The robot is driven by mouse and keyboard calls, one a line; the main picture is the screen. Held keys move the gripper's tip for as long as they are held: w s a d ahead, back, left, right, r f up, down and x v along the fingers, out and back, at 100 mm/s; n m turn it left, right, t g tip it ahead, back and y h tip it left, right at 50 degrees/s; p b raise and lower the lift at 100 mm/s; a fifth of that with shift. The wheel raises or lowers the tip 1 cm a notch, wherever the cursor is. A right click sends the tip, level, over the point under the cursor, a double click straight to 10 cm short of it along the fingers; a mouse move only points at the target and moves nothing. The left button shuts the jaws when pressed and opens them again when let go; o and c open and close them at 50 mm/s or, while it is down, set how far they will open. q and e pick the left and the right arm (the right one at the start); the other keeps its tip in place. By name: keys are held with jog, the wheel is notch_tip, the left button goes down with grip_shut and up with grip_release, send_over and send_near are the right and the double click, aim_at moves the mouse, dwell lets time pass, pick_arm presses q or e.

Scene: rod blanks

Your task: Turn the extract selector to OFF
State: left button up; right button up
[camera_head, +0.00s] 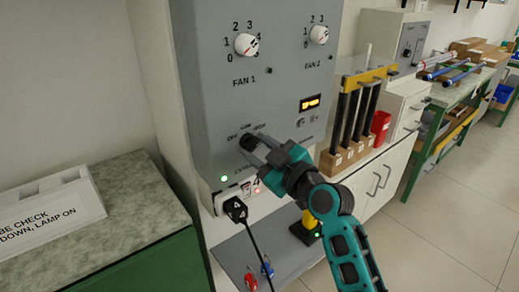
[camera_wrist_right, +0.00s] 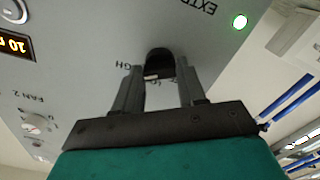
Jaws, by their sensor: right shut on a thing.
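The extract selector is a black knob (camera_head: 249,142) low on the grey control panel (camera_head: 225,100), with OFF, LOW and HIGH printed around its top. My right gripper (camera_head: 255,148) is at the panel, shut on this knob. In the right wrist view the knob (camera_wrist_right: 160,63) sits between the two fingertips of my right gripper (camera_wrist_right: 158,85). A pale mark shows on the knob's lower edge there, near the middle label, but the exact setting is hard to read. The OFF label is hidden in that view. My left gripper is not in view.
The fan 1 dial (camera_head: 246,44) and fan 2 dial (camera_head: 319,34) are above, with a lit orange display (camera_head: 310,103) to the right. A black plug (camera_head: 235,208) with a cable is below the panel. A wooden rod rack (camera_head: 345,160) and red cup (camera_head: 380,124) stand right.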

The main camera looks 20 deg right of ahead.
jog(key=shift+c, duration=1.2)
